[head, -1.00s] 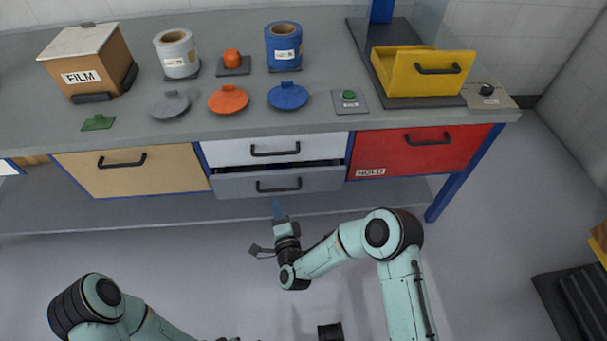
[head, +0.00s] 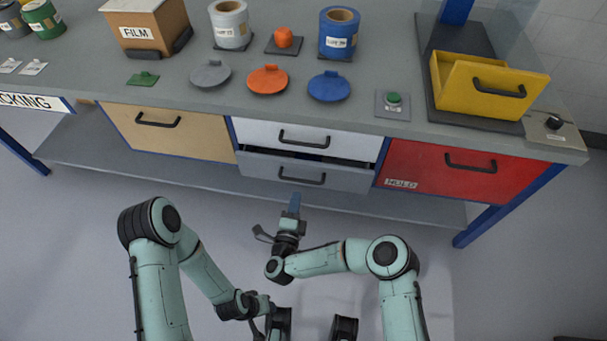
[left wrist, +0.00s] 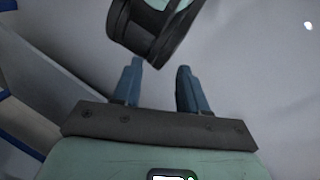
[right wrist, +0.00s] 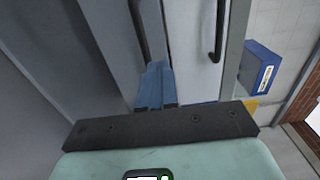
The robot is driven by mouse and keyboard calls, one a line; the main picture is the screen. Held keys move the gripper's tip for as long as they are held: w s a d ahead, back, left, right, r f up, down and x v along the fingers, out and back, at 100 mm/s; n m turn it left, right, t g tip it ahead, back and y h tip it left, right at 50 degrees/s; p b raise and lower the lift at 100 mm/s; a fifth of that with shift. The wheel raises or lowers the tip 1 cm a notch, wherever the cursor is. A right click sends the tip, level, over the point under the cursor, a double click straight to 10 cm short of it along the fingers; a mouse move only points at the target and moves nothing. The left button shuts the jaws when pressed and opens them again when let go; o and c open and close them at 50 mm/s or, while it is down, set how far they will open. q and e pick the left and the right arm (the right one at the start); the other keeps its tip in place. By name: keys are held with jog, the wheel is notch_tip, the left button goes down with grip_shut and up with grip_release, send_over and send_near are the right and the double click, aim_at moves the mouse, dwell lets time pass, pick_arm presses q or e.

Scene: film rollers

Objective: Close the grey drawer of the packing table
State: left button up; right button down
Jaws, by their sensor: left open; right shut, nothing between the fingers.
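The grey drawer (head: 305,173) is the lower one under the white drawer (head: 300,138). It stands slightly out, with a dark gap along its top edge. It has a black bar handle (head: 302,180). My right gripper (head: 295,200) is shut and empty, its blue fingers pointing at the drawer front from just below the handle. In the right wrist view its fingertips (right wrist: 155,68) are close to the grey front beside the handle (right wrist: 138,28); I cannot tell if they touch. My left gripper (left wrist: 158,85) is open and empty, away from the drawer.
A tan drawer (head: 172,135) is left and a red drawer (head: 430,178) right. The tabletop (head: 210,105) holds film rolls, coloured lids, a FILM box (head: 160,25) and a yellow bin (head: 465,100). A lower shelf (head: 400,205) runs underneath. The floor ahead is clear.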

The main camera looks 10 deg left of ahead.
aim_at(304, 166)
pick_arm(q)
jog(key=shift+t+y, duration=0.3)
jog(key=shift+t, duration=0.3)
jog(key=w+f, duration=0.1)
jog(key=w+a+f+b, duration=0.1)
jog(key=w+a+b, duration=0.1)
jog(key=w, duration=0.1)
jog(key=shift+f, duration=0.4)
pick_arm(e)
jog(key=w, duration=1)
jog(key=shift+d, duration=0.25)
pick_arm(q)
jog(key=shift+f, duration=0.1)
